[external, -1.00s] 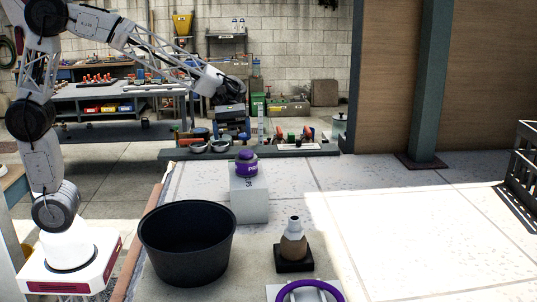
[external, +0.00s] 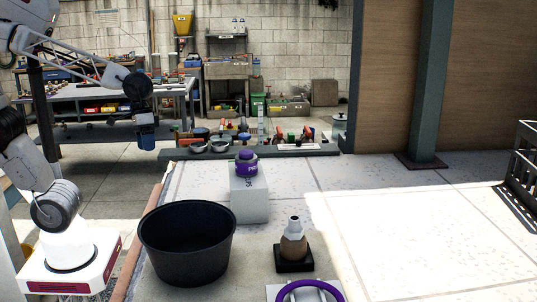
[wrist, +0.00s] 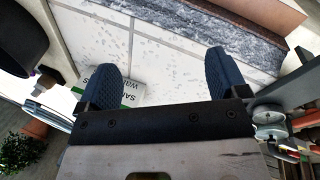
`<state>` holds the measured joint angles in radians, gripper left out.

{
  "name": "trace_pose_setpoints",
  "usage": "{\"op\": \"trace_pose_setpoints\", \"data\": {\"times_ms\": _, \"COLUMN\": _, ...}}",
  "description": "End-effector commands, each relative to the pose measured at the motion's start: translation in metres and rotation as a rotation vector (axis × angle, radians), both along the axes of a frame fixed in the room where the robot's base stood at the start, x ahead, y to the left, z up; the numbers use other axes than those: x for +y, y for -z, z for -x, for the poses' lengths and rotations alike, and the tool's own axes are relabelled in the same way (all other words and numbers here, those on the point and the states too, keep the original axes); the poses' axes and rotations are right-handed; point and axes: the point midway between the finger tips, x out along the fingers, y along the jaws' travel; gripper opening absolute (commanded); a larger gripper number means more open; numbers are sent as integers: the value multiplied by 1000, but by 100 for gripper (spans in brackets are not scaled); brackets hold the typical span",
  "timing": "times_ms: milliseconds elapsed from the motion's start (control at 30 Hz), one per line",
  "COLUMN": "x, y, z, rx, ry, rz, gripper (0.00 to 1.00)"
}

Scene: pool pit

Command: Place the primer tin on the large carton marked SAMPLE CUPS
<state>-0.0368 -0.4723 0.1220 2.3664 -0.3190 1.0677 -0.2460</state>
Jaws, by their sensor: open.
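The primer tin (external: 246,166), purple with a white-lettered band, stands upright on top of a white carton (external: 249,201) in the external view. The carton's lettering is too small there to read fully. My gripper (external: 147,140) is well to the left of the tin, apart from it. In the wrist view my gripper (wrist: 162,80) is open, with nothing between its two blue fingers. I cannot make out the tin in the wrist view.
A large black tub (external: 187,245) stands in front of the carton, to its left. A brown bottle with a white top (external: 293,240) stands on a dark base to the right. A purple ring (external: 310,290) is at the front edge.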

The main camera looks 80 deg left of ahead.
Motion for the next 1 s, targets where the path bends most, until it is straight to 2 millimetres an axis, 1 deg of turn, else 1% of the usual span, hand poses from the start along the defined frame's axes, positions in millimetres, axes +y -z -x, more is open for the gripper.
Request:
{"op": "trace_pose_setpoints", "data": {"times_ms": 33, "x": 3, "y": 3, "z": 14, "rx": -32, "ry": 51, "rz": -42, "gripper": 92}}
{"op": "trace_pose_setpoints", "data": {"times_ms": 200, "x": 16, "y": 13, "z": 49, "rx": -123, "ry": 223, "rz": -182, "gripper": 92}}
{"op": "trace_pose_setpoints", "data": {"times_ms": 300, "x": 23, "y": 18, "z": 63, "rx": -161, "ry": 307, "rz": -248, "gripper": 92}}
{"op": "trace_pose_setpoints", "data": {"times_ms": 400, "x": 27, "y": 22, "z": 73, "rx": -187, "ry": 365, "rz": -295, "gripper": 92}}
{"op": "trace_pose_setpoints", "data": {"times_ms": 600, "x": 31, "y": 25, "z": 80, "rx": -205, "ry": 412, "rz": -332, "gripper": 92}}
{"op": "trace_pose_setpoints", "data": {"times_ms": 1000, "x": 31, "y": 25, "z": 80, "rx": -204, "ry": 412, "rz": -332, "gripper": 92}}
